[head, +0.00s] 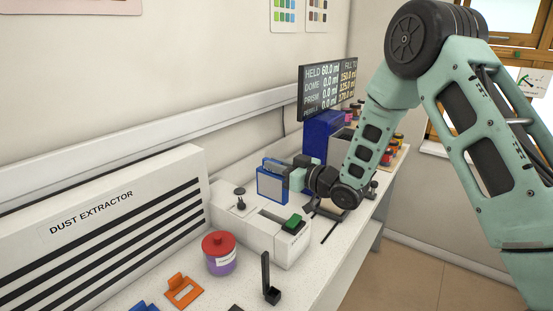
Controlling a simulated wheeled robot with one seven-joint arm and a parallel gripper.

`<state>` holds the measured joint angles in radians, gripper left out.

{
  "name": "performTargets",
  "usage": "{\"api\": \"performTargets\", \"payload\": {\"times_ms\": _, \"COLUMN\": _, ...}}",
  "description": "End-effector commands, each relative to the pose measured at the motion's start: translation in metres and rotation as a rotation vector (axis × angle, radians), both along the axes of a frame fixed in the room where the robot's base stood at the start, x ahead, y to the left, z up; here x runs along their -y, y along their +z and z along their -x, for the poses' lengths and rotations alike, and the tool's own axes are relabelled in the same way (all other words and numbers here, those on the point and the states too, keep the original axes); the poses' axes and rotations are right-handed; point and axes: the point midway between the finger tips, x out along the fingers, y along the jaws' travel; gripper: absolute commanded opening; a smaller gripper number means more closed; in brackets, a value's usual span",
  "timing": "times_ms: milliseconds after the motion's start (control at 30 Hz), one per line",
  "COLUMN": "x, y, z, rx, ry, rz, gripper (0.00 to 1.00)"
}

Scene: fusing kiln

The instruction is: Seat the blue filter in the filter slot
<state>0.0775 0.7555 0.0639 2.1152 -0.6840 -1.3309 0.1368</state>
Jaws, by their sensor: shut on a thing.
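The blue filter (271,186), a blue square frame around a pale grey panel, is upright in my gripper (285,172). My gripper is shut on it near its upper right side. The filter is above the back of a white box (262,241); I cannot tell how high it is. The box has a dark long opening in its top, which may be the filter slot, with a green block (293,222) at its right end. The label on the box is too small to read. My gripper's fingertips are partly hidden by the filter.
A white dust extractor (110,235) stands at the left. In front are a purple jar with red lid (220,252), an orange bracket (183,291) and a black upright post (266,273). A display (327,88), a blue box (322,137) and several small jars stand behind.

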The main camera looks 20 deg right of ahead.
Motion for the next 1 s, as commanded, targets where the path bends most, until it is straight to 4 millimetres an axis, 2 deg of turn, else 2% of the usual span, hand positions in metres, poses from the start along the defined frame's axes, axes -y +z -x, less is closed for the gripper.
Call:
{"api": "performTargets", "payload": {"times_ms": 400, "x": 0.000, "y": -0.003, "z": 0.000, "rx": 0.001, "ry": -0.001, "rz": 0.001, "gripper": 0.00}}
{"api": "performTargets", "payload": {"times_ms": 1000, "x": 0.000, "y": -0.055, "z": 0.000, "rx": 0.000, "ry": -0.002, "rz": 0.000, "gripper": 0.00}}
